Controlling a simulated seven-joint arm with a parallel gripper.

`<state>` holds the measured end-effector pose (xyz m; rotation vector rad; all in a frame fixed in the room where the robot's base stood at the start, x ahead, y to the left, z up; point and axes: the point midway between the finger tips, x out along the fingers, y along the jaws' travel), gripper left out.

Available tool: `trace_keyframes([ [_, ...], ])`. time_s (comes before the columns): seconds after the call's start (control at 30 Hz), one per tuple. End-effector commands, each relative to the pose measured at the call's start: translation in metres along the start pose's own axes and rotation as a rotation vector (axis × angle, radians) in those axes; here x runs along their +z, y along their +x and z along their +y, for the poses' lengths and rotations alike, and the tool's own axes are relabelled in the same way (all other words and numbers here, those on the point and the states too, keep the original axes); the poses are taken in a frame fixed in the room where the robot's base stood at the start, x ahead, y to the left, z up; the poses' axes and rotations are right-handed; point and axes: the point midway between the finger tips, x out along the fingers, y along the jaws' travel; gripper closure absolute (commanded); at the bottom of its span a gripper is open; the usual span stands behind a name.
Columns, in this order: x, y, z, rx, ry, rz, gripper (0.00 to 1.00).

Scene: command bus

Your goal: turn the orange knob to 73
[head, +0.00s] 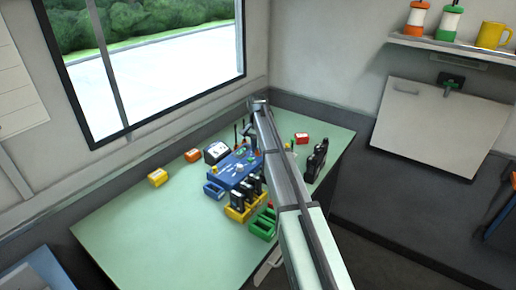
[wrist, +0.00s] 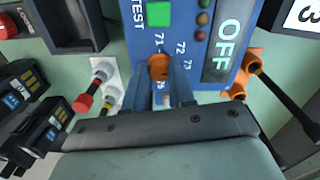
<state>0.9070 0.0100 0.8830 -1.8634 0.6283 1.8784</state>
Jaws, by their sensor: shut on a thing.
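The orange knob (wrist: 158,66) sits on the blue panel (wrist: 200,75) in the wrist view, with printed numbers 71, 72 and 73 around its upper and right side. My gripper (wrist: 161,80) is shut on the knob, one finger on each side. The fingers hide the lower part of the dial, and I cannot tell clearly which number the knob points to. In the head view the blue panel (head: 229,178) lies on the green table, with my arm over its right side and the knob too small to make out.
A green TEST square (wrist: 158,14), small lamps and an OFF label (wrist: 229,33) are on the panel. An orange bracket (wrist: 236,87) with a black rod stands close right; a red-tipped lever (wrist: 84,102) and black radios (wrist: 42,125) stand left. The table's front left (head: 150,235) is clear.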

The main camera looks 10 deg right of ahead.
Motion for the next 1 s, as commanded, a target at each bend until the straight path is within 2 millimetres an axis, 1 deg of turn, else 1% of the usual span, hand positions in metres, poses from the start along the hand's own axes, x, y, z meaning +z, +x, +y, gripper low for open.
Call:
trace_keyframes([
  [0.33, -0.0006, 0.0, -0.0001, 0.0, 0.002, 0.001, 1.0],
  [0.37, -0.0006, 0.0, -0.0001, 0.0, 0.002, 0.001, 0.75],
  [0.6, -0.0003, 0.0, 0.0, 0.0, 0.001, 0.001, 0.52],
  [0.63, -0.0003, 0.0, 0.0, 0.0, 0.001, 0.001, 0.5],
  [0.87, -0.0002, -0.0005, 0.0, 0.0, 0.001, 0.0, 0.5],
  [1.0, -0.0005, -0.0078, -0.0003, 0.0, 0.001, 0.001, 0.5],
])
